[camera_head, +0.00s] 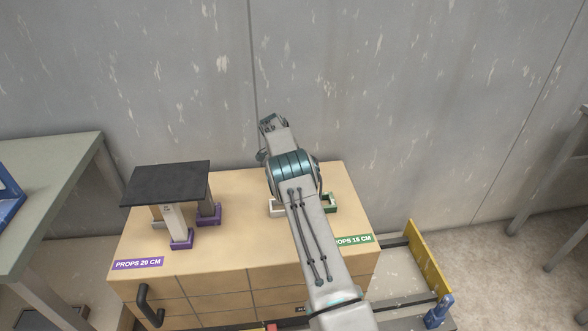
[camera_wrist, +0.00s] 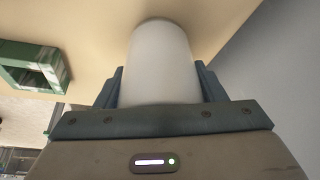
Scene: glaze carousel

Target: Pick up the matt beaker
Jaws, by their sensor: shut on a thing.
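The matt beaker is a plain, pale off-white cylinder (camera_wrist: 160,55) in the middle of the wrist view. My gripper (camera_wrist: 160,88) is shut on it, with one dark blue-grey finger on each side. The beaker's far end is close to the tan top of the chest; I cannot tell whether it touches. In the head view my arm covers the middle of the chest, and the beaker does not show there.
The tan chest (camera_head: 240,225) carries a black slab (camera_head: 165,182) raised on props in purple sockets (camera_head: 181,240) at the left. A green socket (camera_head: 332,203) is right of my arm; it appears left in the wrist view (camera_wrist: 35,68). A grey wall (camera_head: 400,100) stands close behind.

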